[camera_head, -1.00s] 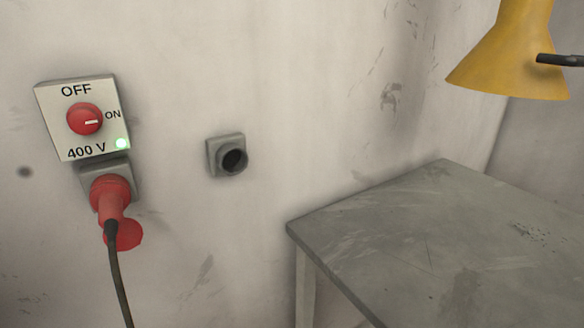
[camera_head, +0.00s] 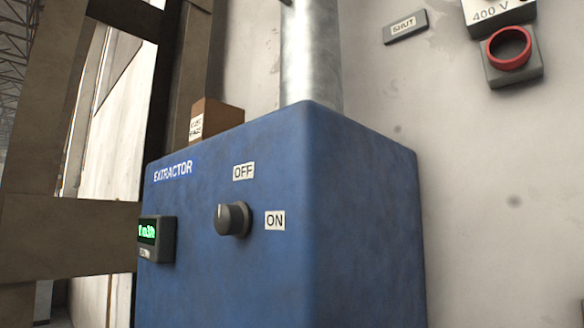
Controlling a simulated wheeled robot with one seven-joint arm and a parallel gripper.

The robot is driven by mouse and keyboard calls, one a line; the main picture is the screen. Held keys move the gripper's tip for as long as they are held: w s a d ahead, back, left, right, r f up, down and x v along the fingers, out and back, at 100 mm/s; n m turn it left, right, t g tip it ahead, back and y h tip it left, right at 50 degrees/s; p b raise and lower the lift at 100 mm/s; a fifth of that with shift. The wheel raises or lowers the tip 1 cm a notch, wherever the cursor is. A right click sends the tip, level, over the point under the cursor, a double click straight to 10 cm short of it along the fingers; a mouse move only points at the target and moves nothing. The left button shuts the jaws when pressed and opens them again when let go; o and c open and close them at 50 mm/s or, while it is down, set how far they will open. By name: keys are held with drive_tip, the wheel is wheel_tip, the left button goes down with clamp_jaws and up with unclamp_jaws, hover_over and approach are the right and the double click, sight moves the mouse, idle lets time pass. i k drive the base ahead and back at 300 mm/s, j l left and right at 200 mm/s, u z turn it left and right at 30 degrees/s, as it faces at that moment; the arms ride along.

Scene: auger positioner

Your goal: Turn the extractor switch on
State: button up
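A small pale mark at the top of the knob's face seems to point up, toward OFF. My gripper is not in view.
A small display with green characters (camera_head: 148,231) is left of the knob. A metal duct (camera_head: 311,60) rises behind the box. A red-rimmed 400 V socket (camera_head: 511,70) and a "SHUT" plate (camera_head: 404,27) are on the wall. Brown beams (camera_head: 75,235) stand at left.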

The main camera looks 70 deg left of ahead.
sight(235, 220)
drive_tip(key=u, duration=1.65)
